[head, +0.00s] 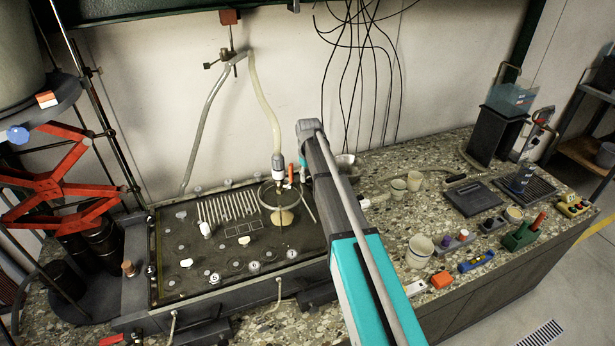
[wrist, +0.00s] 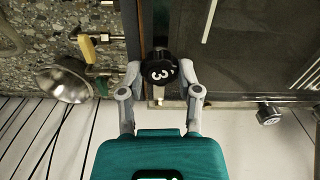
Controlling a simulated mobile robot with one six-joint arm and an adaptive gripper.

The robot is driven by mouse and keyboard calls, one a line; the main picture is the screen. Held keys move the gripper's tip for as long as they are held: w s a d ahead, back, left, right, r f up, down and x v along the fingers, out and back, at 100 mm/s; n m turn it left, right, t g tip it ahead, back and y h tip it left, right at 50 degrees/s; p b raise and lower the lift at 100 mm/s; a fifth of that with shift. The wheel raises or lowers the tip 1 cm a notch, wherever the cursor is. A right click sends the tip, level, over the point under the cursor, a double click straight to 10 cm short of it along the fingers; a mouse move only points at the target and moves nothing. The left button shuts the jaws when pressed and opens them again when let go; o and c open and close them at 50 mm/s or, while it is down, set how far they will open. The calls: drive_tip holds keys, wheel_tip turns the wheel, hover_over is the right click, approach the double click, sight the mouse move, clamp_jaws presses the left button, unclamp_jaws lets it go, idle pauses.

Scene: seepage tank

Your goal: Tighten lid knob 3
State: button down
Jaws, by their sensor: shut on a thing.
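Lid knob 3 (wrist: 158,72) is a black round knob with a white 3, at the edge of the dark tank lid in the wrist view. The fingers of my gripper (wrist: 159,76) are closed on it from both sides. The 3 appears turned on its side. In the head view the tank lid (head: 175,262) lies at the left of the bench, with several round knobs along its edges.
In the wrist view another knob (wrist: 268,113) sits along the same lid edge. A metal bowl (wrist: 62,82) and a yellow-handled valve (wrist: 88,48) are close beside my gripper. In the head view a pale hose (head: 265,100) rises from the lid, and cups (head: 421,250) stand right of my arm.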

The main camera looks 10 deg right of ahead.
drive_tip(key=m, duration=0.7)
drive_tip(key=shift+s, duration=0.15)
drive_tip(key=m, duration=0.4)
drive_tip(key=shift+m, duration=1.7)
drive_tip(key=shift+c, duration=1.5)
unclamp_jaws()
